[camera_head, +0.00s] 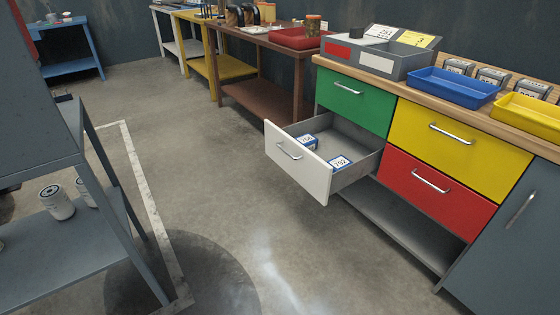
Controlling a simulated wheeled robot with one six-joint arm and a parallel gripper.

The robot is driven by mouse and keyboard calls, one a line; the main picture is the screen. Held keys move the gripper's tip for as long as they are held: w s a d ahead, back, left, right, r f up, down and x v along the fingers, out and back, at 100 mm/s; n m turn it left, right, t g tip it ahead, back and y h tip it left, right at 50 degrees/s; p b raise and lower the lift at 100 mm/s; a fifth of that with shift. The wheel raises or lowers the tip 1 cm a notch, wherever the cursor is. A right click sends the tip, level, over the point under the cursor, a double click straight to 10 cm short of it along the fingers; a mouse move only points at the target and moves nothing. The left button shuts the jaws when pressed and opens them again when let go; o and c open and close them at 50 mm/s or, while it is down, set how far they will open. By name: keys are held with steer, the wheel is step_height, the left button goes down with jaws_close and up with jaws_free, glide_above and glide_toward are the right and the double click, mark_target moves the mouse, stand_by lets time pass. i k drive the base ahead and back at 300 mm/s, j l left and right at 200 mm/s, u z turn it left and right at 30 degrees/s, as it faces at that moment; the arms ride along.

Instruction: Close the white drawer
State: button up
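The white drawer (297,165) is pulled well out of the workbench, below the green drawer (354,102). Its white front carries a silver bar handle (289,150) and faces the lower left. Two small blue and white boxes lie inside, one marked 768 (308,142) and one marked 792 (340,163). My gripper is not in view.
The yellow drawer (435,136) and red drawer (437,188) are shut. An open shelf (400,220) lies below. A grey shelf rack (60,245) with white filters stands at the left. Bare floor (215,185) lies between rack and drawer. Trays stand on the wooden top.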

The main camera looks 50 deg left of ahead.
mark_target(337, 135)
steer(key=u, duration=1.6)
